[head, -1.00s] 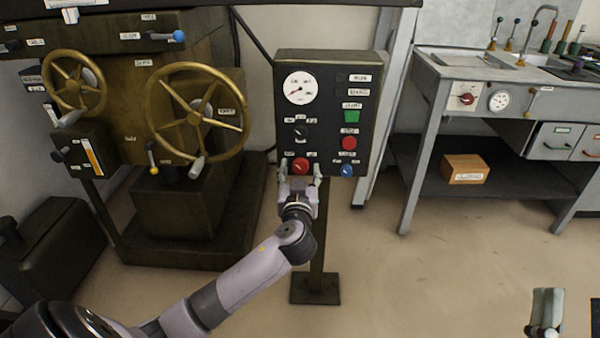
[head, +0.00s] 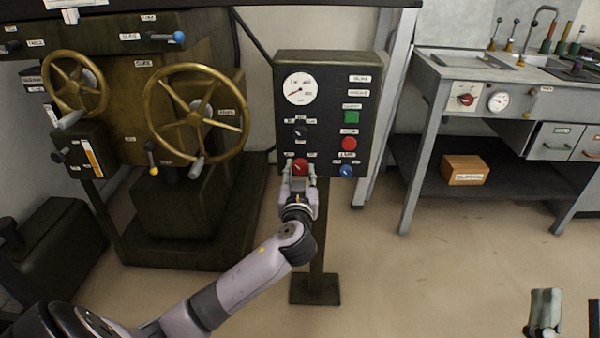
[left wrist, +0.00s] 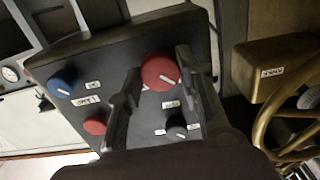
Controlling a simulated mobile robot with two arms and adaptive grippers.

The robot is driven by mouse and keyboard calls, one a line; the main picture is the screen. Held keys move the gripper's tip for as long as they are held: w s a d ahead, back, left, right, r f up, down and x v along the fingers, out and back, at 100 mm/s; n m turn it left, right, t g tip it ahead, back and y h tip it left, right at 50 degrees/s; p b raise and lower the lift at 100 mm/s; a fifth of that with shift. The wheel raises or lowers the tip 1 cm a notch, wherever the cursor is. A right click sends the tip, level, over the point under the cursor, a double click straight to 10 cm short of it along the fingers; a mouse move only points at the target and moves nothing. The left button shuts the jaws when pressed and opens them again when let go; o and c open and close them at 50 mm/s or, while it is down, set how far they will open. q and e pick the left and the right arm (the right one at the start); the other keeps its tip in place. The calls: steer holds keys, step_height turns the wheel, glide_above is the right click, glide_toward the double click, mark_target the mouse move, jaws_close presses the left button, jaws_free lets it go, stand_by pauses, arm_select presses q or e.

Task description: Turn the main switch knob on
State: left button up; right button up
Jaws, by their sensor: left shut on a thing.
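A dark control panel (head: 326,75) stands on a post in the middle of the head view. The red knob (head: 300,165) is at its lower left, with a white pointer mark. My left gripper (head: 300,180) is at this knob from below, one finger on each side, shut on it. In the left wrist view the red knob (left wrist: 160,72) shows between the two fingers, its white mark slanted. The labels beside it are too blurred to read. Part of my right gripper (head: 545,312) shows at the lower right; its jaw is mostly out of frame.
The panel also has a black knob (head: 300,131), a blue knob (head: 346,171), a green button (head: 351,116), a red button (head: 348,144) and a gauge (head: 300,88). A machine with brass handwheels (head: 197,112) stands left, a grey bench (head: 445,70) right. The floor between is clear.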

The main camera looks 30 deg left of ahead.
arm_select(q)
steer(key=m+p, duration=0.2)
steer(key=m, duration=0.1)
steer(key=shift+m, duration=0.4)
steer(key=m+p, duration=0.2)
steer(key=shift+m, duration=0.3)
arm_select(e)
step_height(320, 180, down, 15)
steer(key=d+g+h, duration=0.2)
steer(key=g+h, duration=0.1)
steer(key=g, duration=0.7)
arm_select(q)
steer(key=m+p, duration=0.2)
steer(key=m, duration=0.1)
steer(key=shift+r+m, duration=0.1)
steer(key=shift+m, duration=0.2)
steer(key=m+p, duration=0.2)
steer(key=m, duration=0.1)
steer(key=shift+m, duration=0.3)
steer(key=m+p, duration=0.2)
steer(key=m, duration=0.1)
steer(key=shift+m+p, duration=0.3)
steer(key=shift+m, duration=0.4)
arm_select(e)
steer(key=s+d+f+m+g+h, duration=0.1)
steer(key=s+d+f+g+h, duration=0.2)
steer(key=s+f+g, duration=0.7)
steer(key=shift+s+d+f, duration=1.15)
steer(key=shift+s+d, duration=0.05)
steer(key=shift+s, duration=0.45)
